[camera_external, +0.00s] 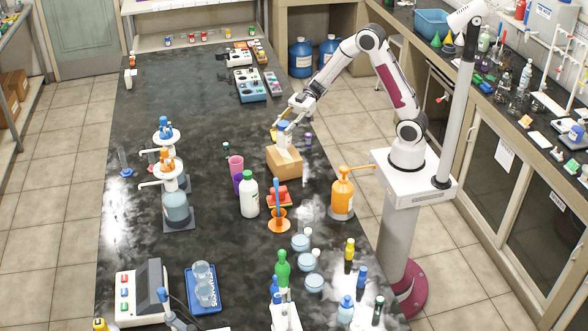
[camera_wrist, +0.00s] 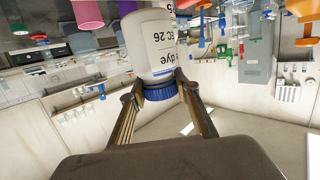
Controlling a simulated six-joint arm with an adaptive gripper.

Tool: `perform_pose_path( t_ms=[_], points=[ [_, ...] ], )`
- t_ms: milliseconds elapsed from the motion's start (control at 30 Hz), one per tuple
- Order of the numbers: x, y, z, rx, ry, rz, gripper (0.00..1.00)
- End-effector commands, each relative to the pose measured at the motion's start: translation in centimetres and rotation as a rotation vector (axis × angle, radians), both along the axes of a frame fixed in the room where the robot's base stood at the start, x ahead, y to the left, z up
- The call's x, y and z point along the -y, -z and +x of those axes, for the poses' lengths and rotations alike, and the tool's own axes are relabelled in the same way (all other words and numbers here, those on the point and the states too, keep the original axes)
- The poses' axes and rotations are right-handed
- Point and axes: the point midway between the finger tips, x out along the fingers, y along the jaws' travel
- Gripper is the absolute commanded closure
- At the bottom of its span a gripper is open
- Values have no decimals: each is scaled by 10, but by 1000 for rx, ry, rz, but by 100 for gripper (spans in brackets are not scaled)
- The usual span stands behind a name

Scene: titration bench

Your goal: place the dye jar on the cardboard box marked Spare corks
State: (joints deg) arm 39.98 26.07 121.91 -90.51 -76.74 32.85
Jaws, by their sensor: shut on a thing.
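The dye jar is white with a blue cap and a printed label; it shows in the external view (camera_external: 283,140) and large in the wrist view (camera_wrist: 152,45), where it appears cap-down. My gripper (camera_external: 287,124) is shut on the jar at its blue cap, one finger on each side, as the wrist view also shows (camera_wrist: 160,87). The cardboard box (camera_external: 284,163) stands on the dark bench directly below the jar. The jar looks upright, at or just over the box top; I cannot tell whether they touch. The box's marking is not readable.
A white bottle with a green cap (camera_external: 249,198) and a pink cup (camera_external: 236,165) stand left of the box. A red block (camera_external: 279,196) and an orange stand (camera_external: 278,224) are in front. An orange pump bottle (camera_external: 342,194) stands to the right. The bench behind is fairly clear.

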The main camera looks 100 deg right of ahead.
Motion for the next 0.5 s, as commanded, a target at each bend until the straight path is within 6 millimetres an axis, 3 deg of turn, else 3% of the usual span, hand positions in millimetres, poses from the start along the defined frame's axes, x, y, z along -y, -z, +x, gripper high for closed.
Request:
perform_pose_path(
  t_ms=[267, 500],
  points=[
    [0, 2, 0, 1, 0, 1, 94],
    [0, 21, 0, -1, -1, 2, 94]
  ],
)
